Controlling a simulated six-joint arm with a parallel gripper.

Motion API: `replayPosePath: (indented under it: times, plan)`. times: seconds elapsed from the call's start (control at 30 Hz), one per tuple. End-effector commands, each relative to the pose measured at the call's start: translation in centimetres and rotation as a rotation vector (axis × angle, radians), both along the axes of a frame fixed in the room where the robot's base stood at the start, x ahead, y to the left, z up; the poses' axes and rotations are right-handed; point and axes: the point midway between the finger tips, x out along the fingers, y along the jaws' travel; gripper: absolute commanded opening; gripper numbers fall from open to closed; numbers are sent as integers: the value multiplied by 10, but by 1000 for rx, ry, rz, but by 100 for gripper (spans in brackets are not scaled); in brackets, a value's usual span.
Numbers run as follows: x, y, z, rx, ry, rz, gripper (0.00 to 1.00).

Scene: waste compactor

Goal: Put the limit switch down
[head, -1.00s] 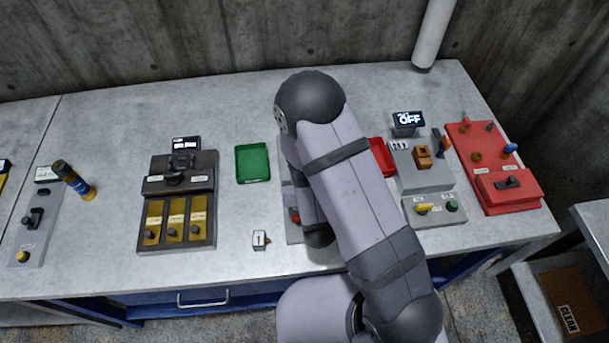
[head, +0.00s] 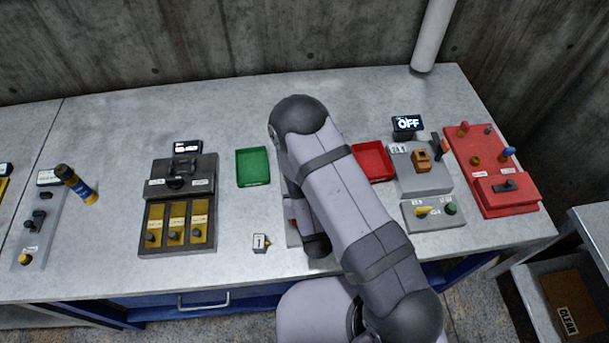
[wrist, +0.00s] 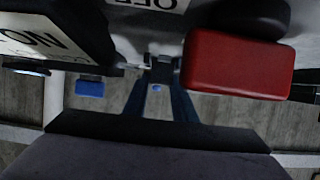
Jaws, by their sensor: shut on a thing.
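My gripper is hidden behind my arm in the head view. In the wrist view my gripper (wrist: 156,92) shows as two dark fingers, shut on a small part that is too dark and close to identify. Around it are a black box (wrist: 62,25) with an ON label, an OFF label (wrist: 160,4) at the top edge and a red block (wrist: 238,64) on the right. In the head view my arm covers most of a grey panel (head: 292,238). I cannot tell for certain which thing is the limit switch. A small white block (head: 260,242) with a dark mark and a yellow tip sits left of my arm.
A green tray (head: 238,168) lies left of my arm, and a red tray (head: 357,160) right of it.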

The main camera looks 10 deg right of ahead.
Motion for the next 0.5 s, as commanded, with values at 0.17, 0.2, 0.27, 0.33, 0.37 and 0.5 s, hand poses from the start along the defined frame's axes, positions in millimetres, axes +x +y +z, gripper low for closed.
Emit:
replayPosePath:
  times: [0.17, 0.2, 0.27, 0.33, 0.37, 0.5]
  plan:
    - [0, 0, 0, 0, -1, 0, 0]
    - [0, 0, -1, 0, -1, 0, 0]
    - [0, 0, -4, 0, -1, 0, 0]
    - [0, 0, -4, 0, 0, 0, 29]
    - [0, 0, -3, 0, 0, 0, 36]
    - [0, 0, -3, 0, 1, 0, 43]
